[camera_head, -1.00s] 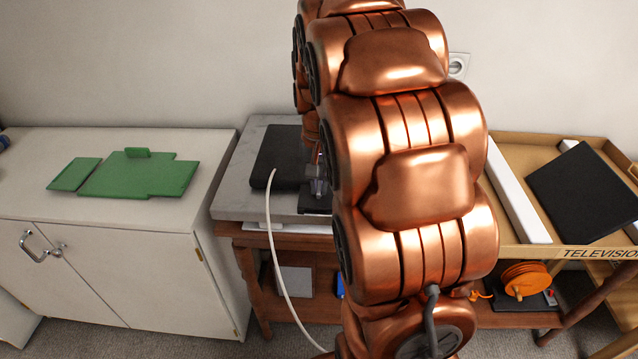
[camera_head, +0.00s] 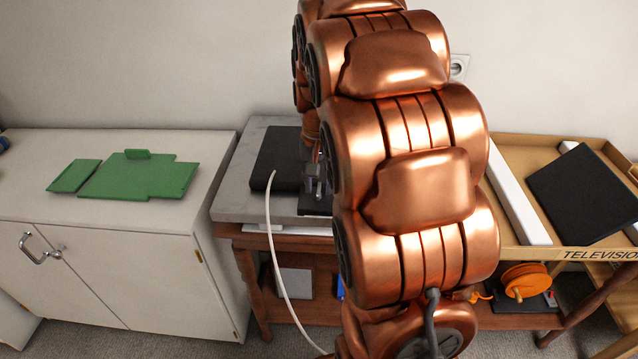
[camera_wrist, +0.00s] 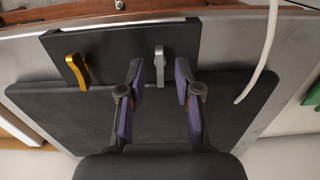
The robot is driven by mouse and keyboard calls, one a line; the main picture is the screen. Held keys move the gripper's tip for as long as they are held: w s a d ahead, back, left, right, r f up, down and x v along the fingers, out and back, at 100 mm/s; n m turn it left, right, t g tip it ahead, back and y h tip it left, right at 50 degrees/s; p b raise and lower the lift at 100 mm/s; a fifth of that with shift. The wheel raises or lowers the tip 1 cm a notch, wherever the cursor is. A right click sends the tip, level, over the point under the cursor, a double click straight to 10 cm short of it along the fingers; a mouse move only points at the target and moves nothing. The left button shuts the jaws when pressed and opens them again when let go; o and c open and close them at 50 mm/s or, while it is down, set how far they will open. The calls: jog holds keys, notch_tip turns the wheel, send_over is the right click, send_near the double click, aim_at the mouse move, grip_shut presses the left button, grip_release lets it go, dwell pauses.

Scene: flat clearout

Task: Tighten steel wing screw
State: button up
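The steel wing screw (camera_wrist: 159,66) is a silver-grey lever on a dark plate (camera_wrist: 125,44), right of centre in the wrist view. A brass-coloured wing screw (camera_wrist: 77,71) sits on the same plate to its left. My gripper (camera_wrist: 159,73) is open, with purple-padded fingers on either side of the steel screw's near end. A gap shows between each finger and the screw. I cannot tell the height of the fingertips relative to it. In the head view my arm hides much of the plate, and the screws cannot be made out clearly.
A black slab (camera_head: 272,168) lies on the grey worktop (camera_head: 228,198), with a white cable (camera_head: 272,240) hanging from it. Green panels (camera_head: 140,178) lie on the white cabinet at left. A cardboard tray (camera_head: 520,150) holding a black panel (camera_head: 588,192) stands at right.

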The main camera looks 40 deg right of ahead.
aim_at(318, 189)
notch_tip(318, 189, up, 11)
jog(key=shift+r, duration=0.2)
dwell(0.3)
dwell(0.3)
jog(key=s+a+f+n+g+p, duration=0.1)
jog(key=s+a+f+n+p, duration=0.2)
jog(key=s+a, duration=0.6)
jog(key=s+a+f+n+p, duration=0.3)
jog(key=s+a+n, duration=0.2)
jog(key=s+a, duration=0.4)
jog(key=shift+s+g, duration=0.4)
jog(key=shift+s, duration=2.2)
